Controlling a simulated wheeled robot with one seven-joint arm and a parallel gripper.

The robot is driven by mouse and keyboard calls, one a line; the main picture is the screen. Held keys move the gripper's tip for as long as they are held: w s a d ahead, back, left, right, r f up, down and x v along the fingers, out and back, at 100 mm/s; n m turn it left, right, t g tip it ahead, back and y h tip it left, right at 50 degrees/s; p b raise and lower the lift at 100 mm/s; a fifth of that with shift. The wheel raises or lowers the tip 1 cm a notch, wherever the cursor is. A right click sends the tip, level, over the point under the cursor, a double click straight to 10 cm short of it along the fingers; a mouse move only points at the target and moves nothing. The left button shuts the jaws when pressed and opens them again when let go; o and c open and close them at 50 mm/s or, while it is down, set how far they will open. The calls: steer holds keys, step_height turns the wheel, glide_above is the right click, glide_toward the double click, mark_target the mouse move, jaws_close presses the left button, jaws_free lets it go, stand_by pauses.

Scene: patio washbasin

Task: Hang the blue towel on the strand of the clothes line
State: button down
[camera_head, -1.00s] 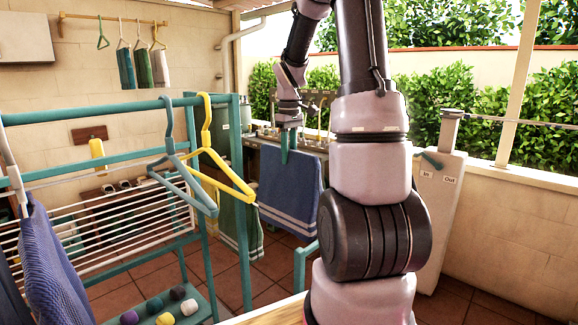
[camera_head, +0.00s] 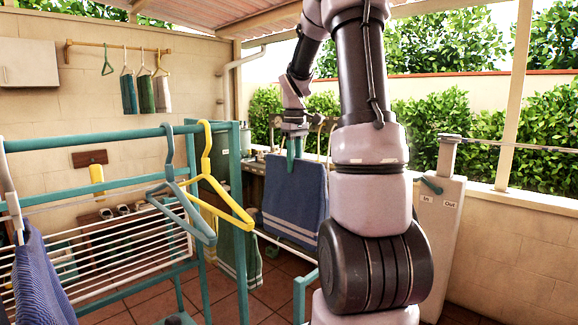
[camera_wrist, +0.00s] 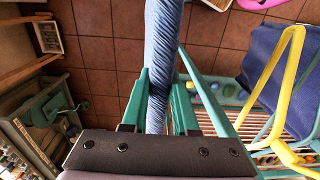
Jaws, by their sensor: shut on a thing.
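My gripper (camera_head: 291,148) is shut on the upper edge of the blue towel (camera_head: 294,198). The towel hangs upright below it, dark blue with pale stripes near the bottom. In the wrist view the towel's folded edge (camera_wrist: 161,50) runs between the green fingers of my gripper (camera_wrist: 160,85). A thin grey strand (camera_head: 520,148) of clothes line runs right from a pale post marked In and Out (camera_head: 442,215). The towel is well left of this strand, with my arm between them in the picture.
A green drying rack (camera_head: 90,140) stands at left with a blue hanger (camera_head: 172,165), a yellow hanger (camera_head: 225,190) and another blue cloth (camera_head: 45,280). A sink counter (camera_head: 255,165) lies behind the towel. A low wall (camera_head: 525,205) borders the right side.

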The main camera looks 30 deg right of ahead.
steer(key=w+d, duration=0.5)
steer(key=d, duration=0.8)
steer(key=shift+d+r, duration=0.25)
steer(key=shift+r, duration=0.15)
